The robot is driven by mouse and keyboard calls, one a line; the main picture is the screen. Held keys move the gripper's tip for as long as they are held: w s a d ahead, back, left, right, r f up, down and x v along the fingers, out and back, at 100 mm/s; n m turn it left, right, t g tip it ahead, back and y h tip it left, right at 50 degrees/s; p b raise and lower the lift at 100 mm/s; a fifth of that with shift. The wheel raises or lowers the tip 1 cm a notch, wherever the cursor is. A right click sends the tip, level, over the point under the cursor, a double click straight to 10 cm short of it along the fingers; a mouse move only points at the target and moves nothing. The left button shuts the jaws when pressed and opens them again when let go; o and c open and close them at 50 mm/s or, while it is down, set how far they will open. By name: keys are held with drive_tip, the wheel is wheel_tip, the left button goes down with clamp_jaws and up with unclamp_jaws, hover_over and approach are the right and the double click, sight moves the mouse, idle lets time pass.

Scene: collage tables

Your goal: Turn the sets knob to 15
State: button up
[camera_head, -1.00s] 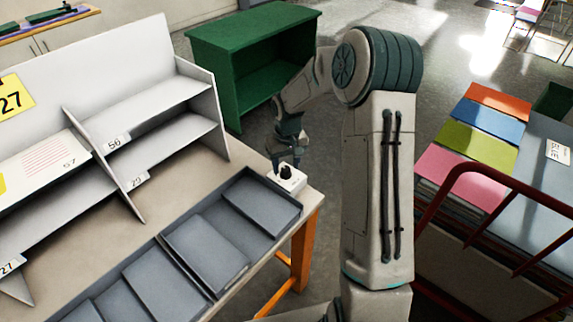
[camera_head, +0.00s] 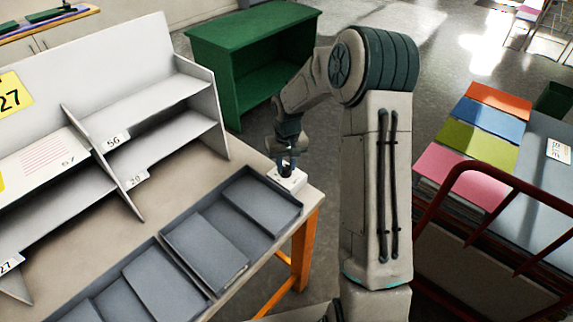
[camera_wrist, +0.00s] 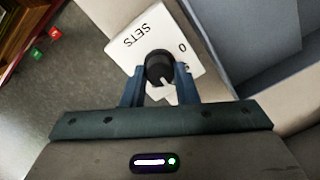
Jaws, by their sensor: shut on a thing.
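The sets knob (camera_wrist: 159,67) is a round black dial with a pale pointer mark, on a small white box (camera_wrist: 184,32) printed "SETS" and "0". In the head view the white box (camera_head: 289,181) sits at the right end of the table. My gripper (camera_wrist: 160,82) is shut on the knob, one blue finger on each side of it. In the head view my gripper (camera_head: 287,166) comes down on the box from above and hides most of the knob.
Grey trays (camera_head: 205,252) lie along the table (camera_head: 316,192) just in front of the box. A white shelf unit (camera_head: 150,100) stands on the left. A green cabinet (camera_head: 240,60) stands behind on the floor. A red-railed cart (camera_head: 470,172) with coloured stacks is at the right.

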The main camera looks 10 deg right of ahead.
sight(287, 167)
drive_tip(key=m+b, duration=0.2)
drive_tip(key=m, duration=0.1)
drive_tip(key=shift+m, duration=0.4)
drive_tip(key=shift+m+b, duration=0.65)
drive_tip(key=shift+m, duration=1.35)
drive_tip(key=shift+r, duration=0.1)
drive_tip(key=o, duration=1)
wheel_tip(287, 167, up, 14)
drive_tip(key=shift+d, duration=0.15)
